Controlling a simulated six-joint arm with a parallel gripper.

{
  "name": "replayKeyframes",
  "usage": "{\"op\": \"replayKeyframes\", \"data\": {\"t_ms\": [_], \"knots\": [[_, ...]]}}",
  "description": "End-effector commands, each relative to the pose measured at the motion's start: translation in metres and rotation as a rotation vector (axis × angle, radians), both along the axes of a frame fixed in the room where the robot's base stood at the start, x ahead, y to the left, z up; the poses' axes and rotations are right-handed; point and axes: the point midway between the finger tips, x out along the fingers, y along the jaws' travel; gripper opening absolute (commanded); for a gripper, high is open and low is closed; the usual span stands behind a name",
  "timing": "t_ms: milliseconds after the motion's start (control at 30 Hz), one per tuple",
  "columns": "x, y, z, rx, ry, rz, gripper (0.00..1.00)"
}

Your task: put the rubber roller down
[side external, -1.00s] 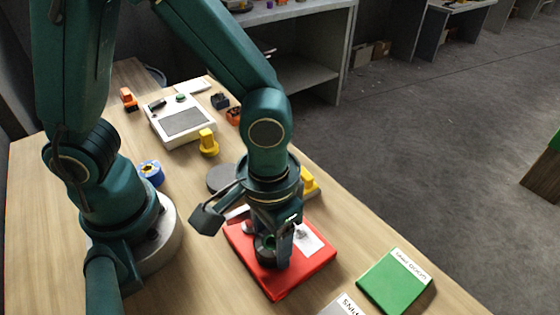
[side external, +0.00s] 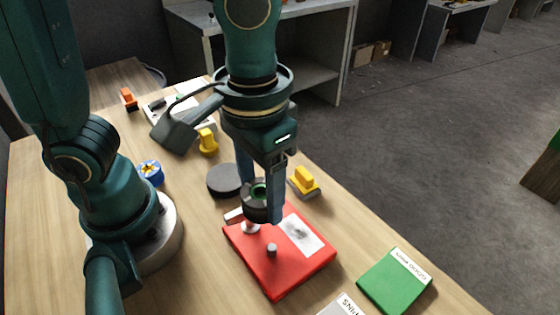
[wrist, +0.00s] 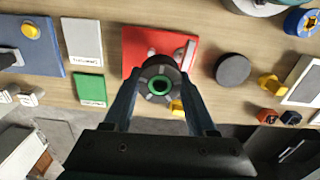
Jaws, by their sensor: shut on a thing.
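The rubber roller (side external: 261,208), a dark cylinder with a green hub, is between the two fingers of my gripper (side external: 260,202), which is shut on it. In the wrist view the roller (wrist: 159,86) shows end-on between the fingers. It is in the air above the red board (side external: 262,272), apart from it. The board carries a short grey upright peg (side external: 271,250), a pale fitting (side external: 250,228) at its back left, partly hidden by the roller, and a white label with a dark smudge (side external: 299,234).
A dark grey disc (side external: 223,180) lies behind the board and a yellow-handled block (side external: 305,182) at its back right. A green board (side external: 394,281) lies to the right. A blue ring (side external: 150,172) and yellow knob (side external: 208,143) stand farther back. Wood left of the red board is bare.

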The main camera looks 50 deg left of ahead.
Motion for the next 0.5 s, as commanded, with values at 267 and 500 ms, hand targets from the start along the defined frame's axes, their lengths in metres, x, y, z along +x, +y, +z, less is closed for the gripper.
{"op": "replayKeyframes", "data": {"t_ms": [267,500], "knots": [[0.02,0.064,0.003,-0.001,-0.002,0.306,0.0],[0.022,0.121,0.005,-0.001,-0.003,0.596,0.0]]}}
